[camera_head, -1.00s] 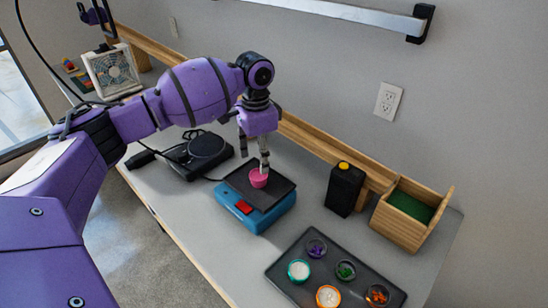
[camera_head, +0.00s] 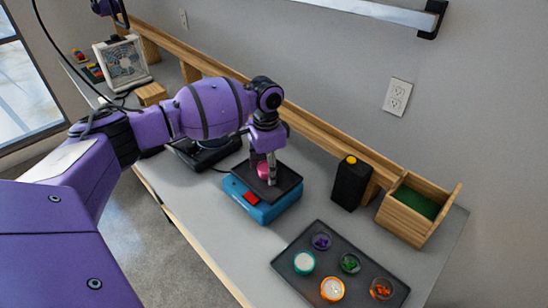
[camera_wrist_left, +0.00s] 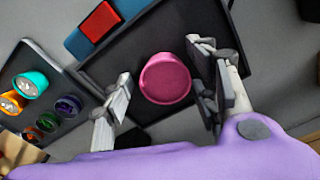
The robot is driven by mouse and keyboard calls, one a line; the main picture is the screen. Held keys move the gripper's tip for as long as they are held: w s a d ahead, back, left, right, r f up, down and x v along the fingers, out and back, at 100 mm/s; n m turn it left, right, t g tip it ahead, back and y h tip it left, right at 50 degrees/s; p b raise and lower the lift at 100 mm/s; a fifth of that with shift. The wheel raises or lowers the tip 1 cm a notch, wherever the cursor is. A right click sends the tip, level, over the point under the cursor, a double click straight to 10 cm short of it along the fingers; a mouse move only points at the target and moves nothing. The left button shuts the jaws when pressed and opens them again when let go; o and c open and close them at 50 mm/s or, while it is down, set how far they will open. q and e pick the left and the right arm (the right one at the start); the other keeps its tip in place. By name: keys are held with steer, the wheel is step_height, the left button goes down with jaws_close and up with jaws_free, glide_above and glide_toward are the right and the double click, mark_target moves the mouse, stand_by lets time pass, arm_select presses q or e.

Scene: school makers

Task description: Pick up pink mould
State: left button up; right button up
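The pink mould (camera_head: 263,171) is a small round cup on the black top plate of a blue device (camera_head: 262,210) with a red button. My left gripper (camera_head: 264,166) is low over the plate, pointing down, with its fingers around the mould. In the left wrist view the pink mould (camera_wrist_left: 165,79) lies between the two spread fingers of my left gripper (camera_wrist_left: 163,92), with a visible gap on the left side and a narrower one on the right. In the head view a finger partly hides the mould. My right gripper is not in view.
A dark tray (camera_head: 300,262) with several small coloured cups lies at the front right. A black carton (camera_head: 349,187) with a yellow cap and a wooden box (camera_head: 414,225) stand at the wall rail. A white fan (camera_head: 123,63) stands far left.

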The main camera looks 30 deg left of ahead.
arm_select(q)
steer(key=c, duration=1.2)
steer(key=shift+o, duration=0.2)
steer(key=shift+r, duration=0.1)
